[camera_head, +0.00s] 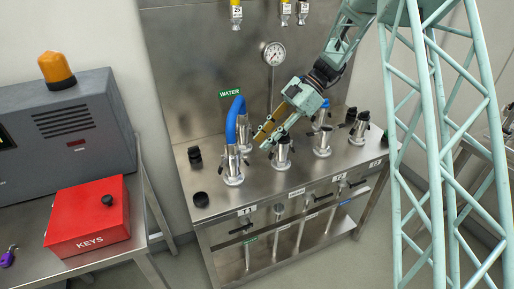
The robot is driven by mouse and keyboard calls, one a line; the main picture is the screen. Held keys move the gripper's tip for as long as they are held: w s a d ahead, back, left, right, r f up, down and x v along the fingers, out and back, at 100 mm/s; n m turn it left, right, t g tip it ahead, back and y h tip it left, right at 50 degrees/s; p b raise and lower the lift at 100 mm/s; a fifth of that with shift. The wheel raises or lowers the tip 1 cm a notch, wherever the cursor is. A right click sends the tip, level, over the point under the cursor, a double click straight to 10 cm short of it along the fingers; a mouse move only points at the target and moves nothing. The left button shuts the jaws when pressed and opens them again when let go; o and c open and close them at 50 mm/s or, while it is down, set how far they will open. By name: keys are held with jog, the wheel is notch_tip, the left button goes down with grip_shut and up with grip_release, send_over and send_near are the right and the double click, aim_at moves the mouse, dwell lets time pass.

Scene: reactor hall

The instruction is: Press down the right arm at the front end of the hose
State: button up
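The blue hose (231,122) arches between two silver couplings on the steel bench, under the green WATER label. Its front end sits in the front coupling (232,165), which stands upright on the bench. A small dark arm (246,159) shows at the right side of this coupling; its exact angle is too small to tell. My gripper (263,141) is to the right of the hose and above the bench, pointing down and left. Its two fingers are apart with nothing visible between them. It appears apart from the front coupling.
Other silver couplings with black caps (281,153) stand close to the right, under and beside my gripper. Loose black caps (200,199) lie at the bench's left. A pressure gauge (274,53) is on the back panel. A red KEYS box (88,215) stands on the left table.

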jog(key=shift+v, duration=1.65)
